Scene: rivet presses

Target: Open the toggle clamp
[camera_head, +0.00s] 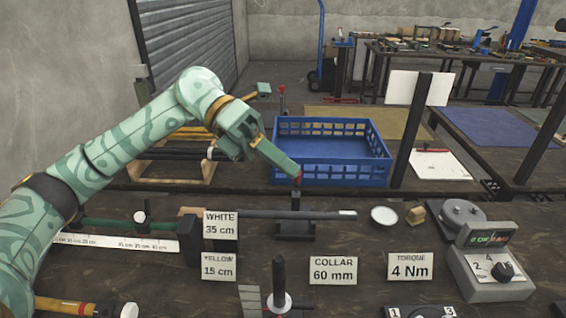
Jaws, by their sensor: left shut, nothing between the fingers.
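The toggle clamp (295,226) appears to be the dark block with an upright post on the near bench, in the middle of the picture. A long grey rod (270,214) lies across it. My left gripper (292,170) is shut and empty, its fingers pointing down and right just above the post. A small red part shows at the fingertips and the top of the post. I cannot tell whether the fingers touch it or whether the clamp is open. My right gripper is not in view.
A blue crate (330,177) stands close behind the fingertips. Cards (333,270) stand in front of the clamp. A white round dish (384,215), a wooden block (416,214) and a torque box (490,272) are to the right. Another post (279,290) stands at the front.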

